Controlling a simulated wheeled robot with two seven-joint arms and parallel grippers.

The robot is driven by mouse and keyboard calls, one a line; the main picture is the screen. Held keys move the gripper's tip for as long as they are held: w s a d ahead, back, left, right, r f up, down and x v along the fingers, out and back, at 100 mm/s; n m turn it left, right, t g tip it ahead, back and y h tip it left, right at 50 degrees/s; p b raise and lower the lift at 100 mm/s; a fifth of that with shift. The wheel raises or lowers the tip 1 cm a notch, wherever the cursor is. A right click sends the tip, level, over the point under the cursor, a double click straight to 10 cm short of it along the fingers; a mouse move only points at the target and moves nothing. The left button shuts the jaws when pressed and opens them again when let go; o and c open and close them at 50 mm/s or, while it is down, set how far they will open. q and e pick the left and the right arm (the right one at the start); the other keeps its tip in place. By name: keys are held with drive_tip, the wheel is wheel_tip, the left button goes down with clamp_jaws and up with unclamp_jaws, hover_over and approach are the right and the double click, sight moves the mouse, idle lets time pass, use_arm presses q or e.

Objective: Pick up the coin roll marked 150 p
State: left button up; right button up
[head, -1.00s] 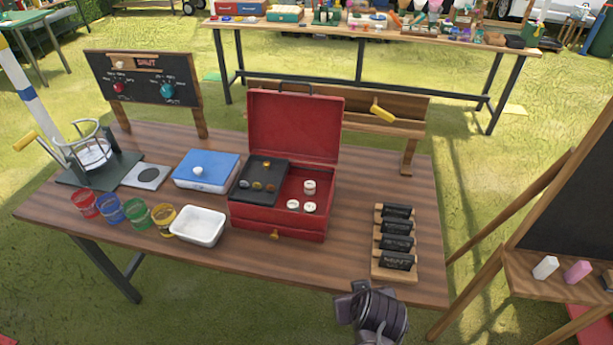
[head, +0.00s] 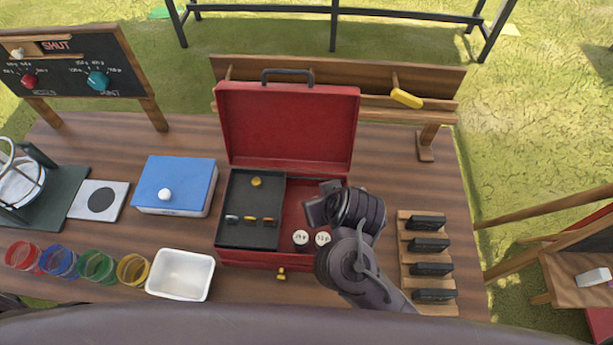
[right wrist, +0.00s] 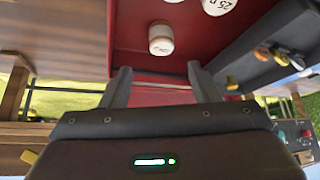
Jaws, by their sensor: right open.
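The red cash box (head: 228,258) stands open on the table. Two white coin rolls, a left one (head: 300,237) and a right one (head: 322,239), stand in its right compartment; their marks are too small to read surely. A third coin roll (right wrist: 161,40) shows in the right wrist view, ahead of my open fingers and apart from them; its mark is not legible. Another roll there (right wrist: 218,5) reads 25 p. My right gripper (head: 320,198) is open and empty over the box's right compartment, hiding the third roll in the head view. My left gripper is not in view.
A black coin tray (head: 250,212) fills the box's left side, its raised lid (head: 288,125) stands behind. A wooden rack (head: 418,282) of black blocks is close right of my arm. A white dish (head: 180,275) and blue case (head: 175,185) are left.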

drive_tip(key=shift+b+x, duration=1.3)
drive_tip(key=shift+x, duration=0.6)
drive_tip(key=f, duration=0.1)
drive_tip(key=f+b, duration=0.1)
drive_tip(key=w+f+b, duration=0.1)
drive_tip(key=shift+a+f, duration=0.35)
drive_tip(key=shift+a, duration=0.05)
drive_tip(key=shift+w+a+f, duration=0.1)
drive_tip(key=shift+w+f, duration=0.05)
drive_tip(key=shift+f, duration=0.05)
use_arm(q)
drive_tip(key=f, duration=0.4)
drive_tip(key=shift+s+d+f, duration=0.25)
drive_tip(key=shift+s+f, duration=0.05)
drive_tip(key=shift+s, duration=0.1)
use_arm(e)
drive_tip(key=shift+r, duration=0.1)
drive_tip(key=c, duration=1.2)
drive_tip(key=shift+o, duration=0.2)
